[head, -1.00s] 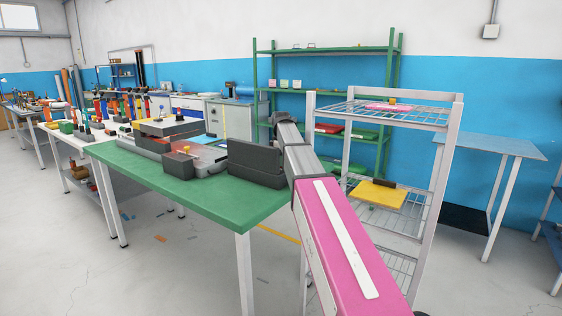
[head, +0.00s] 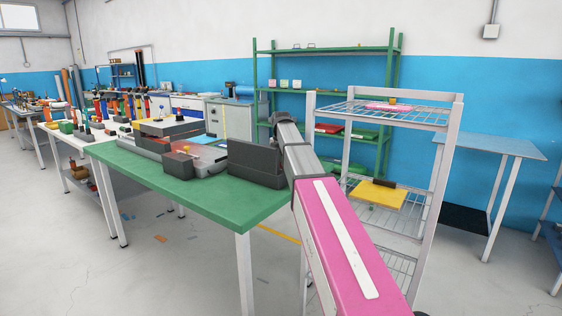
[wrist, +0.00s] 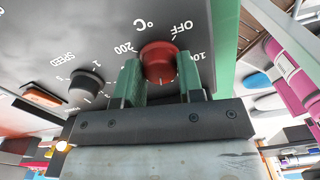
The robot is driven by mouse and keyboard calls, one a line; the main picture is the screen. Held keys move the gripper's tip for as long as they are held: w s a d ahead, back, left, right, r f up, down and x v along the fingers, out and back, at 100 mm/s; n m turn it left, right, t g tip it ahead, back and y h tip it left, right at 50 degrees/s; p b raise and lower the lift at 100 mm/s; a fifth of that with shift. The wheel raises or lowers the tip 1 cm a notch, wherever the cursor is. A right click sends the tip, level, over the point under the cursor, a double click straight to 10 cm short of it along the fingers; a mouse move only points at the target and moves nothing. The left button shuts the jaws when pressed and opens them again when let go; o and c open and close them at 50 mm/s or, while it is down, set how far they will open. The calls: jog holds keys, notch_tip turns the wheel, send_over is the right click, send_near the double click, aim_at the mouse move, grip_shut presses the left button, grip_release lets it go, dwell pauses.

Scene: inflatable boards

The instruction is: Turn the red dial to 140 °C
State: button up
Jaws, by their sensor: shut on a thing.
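The red dial (wrist: 158,62) sits on a dark grey panel in the wrist view, with white marks "OFF", "100", "200" and "°C" around it. My gripper (wrist: 158,68) is shut on the dial, one green finger on each side of it. A pale pointer mark shows on the dial's lower edge, toward the gripper body. Any scale marks between "100" and "200" there are hidden by the gripper, so I cannot read the exact setting. In the head view neither the dial nor my gripper can be made out; my pink and grey arm reaches past the green table.
A black "SPEED" knob (wrist: 86,84) is left of the red dial, close to my left finger. In the head view a dark grey box (head: 256,163) and other equipment stand on the green table (head: 215,203). A white wire rack (head: 437,180) stands right of my arm.

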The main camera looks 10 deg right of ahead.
jog(key=shift+n, duration=0.6)
jog(key=o, duration=0.9)
notch_tip(320, 180, up, 11)
jog(key=shift+f, duration=0.1)
